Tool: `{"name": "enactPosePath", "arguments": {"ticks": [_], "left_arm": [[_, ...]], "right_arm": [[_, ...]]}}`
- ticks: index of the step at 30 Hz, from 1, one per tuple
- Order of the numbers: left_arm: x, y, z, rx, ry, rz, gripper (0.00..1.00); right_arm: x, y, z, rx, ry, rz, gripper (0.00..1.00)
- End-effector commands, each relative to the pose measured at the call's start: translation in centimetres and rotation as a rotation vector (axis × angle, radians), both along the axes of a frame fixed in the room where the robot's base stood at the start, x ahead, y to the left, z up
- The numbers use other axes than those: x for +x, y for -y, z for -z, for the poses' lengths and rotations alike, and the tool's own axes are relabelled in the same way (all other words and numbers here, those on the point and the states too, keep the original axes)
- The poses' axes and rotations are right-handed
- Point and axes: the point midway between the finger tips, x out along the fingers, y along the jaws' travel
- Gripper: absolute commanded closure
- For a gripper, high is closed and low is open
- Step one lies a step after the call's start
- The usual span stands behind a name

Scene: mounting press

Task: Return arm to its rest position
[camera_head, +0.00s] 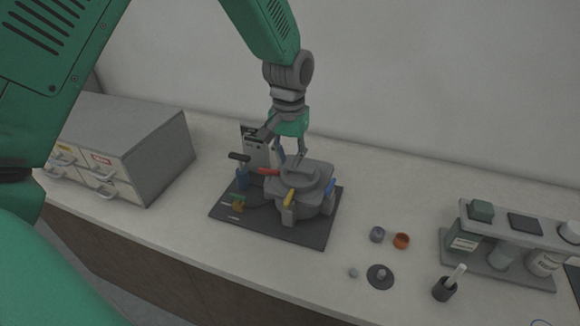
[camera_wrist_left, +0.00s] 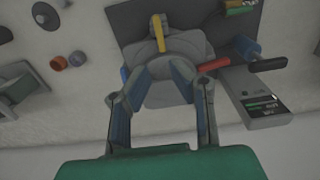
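My left arm comes in from the upper left in the head view, and its left gripper (camera_head: 291,160) hangs over the back of the grey mounting press (camera_head: 312,183). The press has a yellow handle (camera_head: 290,198), a red handle (camera_head: 269,171) and a blue handle (camera_head: 330,188). It stands on a dark base plate (camera_head: 270,228). My right gripper is not in view.
A grey drawer cabinet (camera_head: 150,150) stands left of the press. To the right are an orange ring (camera_head: 401,241), a grey ring (camera_head: 377,234), a dark disc (camera_head: 380,276), a dark cup (camera_head: 444,290) and a bottle rack (camera_head: 500,268). A wall rises behind the counter.

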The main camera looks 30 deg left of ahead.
Motion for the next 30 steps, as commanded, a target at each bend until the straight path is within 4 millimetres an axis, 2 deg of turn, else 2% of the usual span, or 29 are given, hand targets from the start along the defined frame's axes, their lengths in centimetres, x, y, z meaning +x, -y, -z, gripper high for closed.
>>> {"name": "enactPosePath", "arguments": {"ticks": [15, 17, 19, 20, 23, 24, 26, 27, 30], "left_arm": [[-0.1, 0.0, 0.1, 0.000, -0.001, 0.000, 0.81], [-0.4, 0.1, 0.8, -0.001, -0.004, 0.003, 0.81], [-1.4, 0.2, 2.7, -0.002, -0.010, 0.011, 0.81], [-2.1, 0.3, 3.8, -0.003, -0.012, 0.017, 0.81], [-5.6, 0.7, 9.0, -0.006, -0.021, 0.043, 0.81], [-7.5, 1.0, 11.4, -0.008, -0.023, 0.056, 0.81], [-10.9, 1.3, 14.7, -0.010, -0.026, 0.076, 0.81], [-13.2, 1.5, 16.5, -0.012, -0.026, 0.089, 0.81], [-18.9, 1.9, 19.8, -0.014, -0.025, 0.119, 0.81]], "right_arm": [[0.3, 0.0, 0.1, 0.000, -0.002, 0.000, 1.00], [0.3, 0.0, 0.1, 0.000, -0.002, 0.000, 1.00], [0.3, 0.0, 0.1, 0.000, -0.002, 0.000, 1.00], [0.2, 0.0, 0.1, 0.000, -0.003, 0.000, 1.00], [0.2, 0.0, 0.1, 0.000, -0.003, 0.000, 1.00], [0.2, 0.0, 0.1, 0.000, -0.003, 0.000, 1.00], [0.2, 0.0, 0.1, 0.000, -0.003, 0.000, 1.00], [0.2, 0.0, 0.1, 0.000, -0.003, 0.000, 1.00], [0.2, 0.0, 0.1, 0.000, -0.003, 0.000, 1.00]]}}
